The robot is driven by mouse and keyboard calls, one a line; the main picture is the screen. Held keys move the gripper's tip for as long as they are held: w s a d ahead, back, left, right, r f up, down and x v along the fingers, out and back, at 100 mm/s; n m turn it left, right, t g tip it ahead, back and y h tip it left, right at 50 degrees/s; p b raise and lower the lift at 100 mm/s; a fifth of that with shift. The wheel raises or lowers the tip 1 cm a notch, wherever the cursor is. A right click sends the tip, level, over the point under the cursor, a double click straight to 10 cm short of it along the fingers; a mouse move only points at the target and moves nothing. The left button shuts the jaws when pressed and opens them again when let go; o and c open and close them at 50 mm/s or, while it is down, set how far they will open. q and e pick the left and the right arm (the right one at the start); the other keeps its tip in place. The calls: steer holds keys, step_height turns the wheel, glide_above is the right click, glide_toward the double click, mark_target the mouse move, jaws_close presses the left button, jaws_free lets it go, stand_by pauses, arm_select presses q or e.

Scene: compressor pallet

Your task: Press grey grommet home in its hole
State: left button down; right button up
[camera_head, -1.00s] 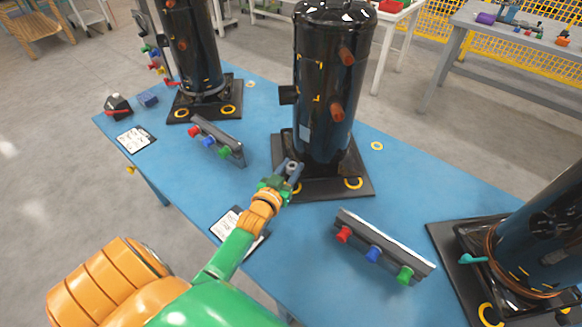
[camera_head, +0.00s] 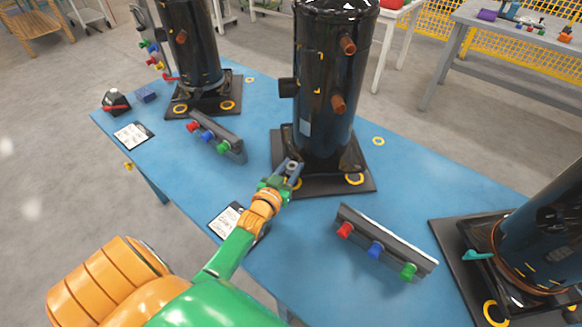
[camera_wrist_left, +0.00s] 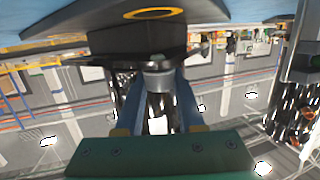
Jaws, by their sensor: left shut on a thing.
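The grey grommet (camera_head: 292,166) sits between the blue fingertips of my left gripper (camera_head: 291,171). It also shows in the left wrist view (camera_wrist_left: 158,80), with a finger on each side. The gripper is shut on it, at the front left foot of the middle black compressor (camera_head: 323,90). In the wrist view the grommet is against or very close to the dark foot (camera_wrist_left: 120,72); I cannot tell whether it touches. The hole itself is hidden. My right gripper is not in view.
The middle compressor stands on a black base plate (camera_head: 330,186) with yellow rings. A rack with coloured knobs (camera_head: 385,240) lies to the right, another (camera_head: 216,138) to the left. Other compressors stand at both sides. A printed card (camera_head: 228,217) lies near my arm. Blue tabletop (camera_head: 420,170) is clear between.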

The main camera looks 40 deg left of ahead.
mark_target(289, 172)
arm_select(q)
steer(key=shift+f, duration=0.35)
steer(key=shift+c, duration=2.2)
jaws_free()
steer(key=v, duration=0.7)
steer(key=shift+s+r+p, duration=0.1)
steer(key=shift+r+p, duration=0.05)
steer(key=shift+p, duration=0.2)
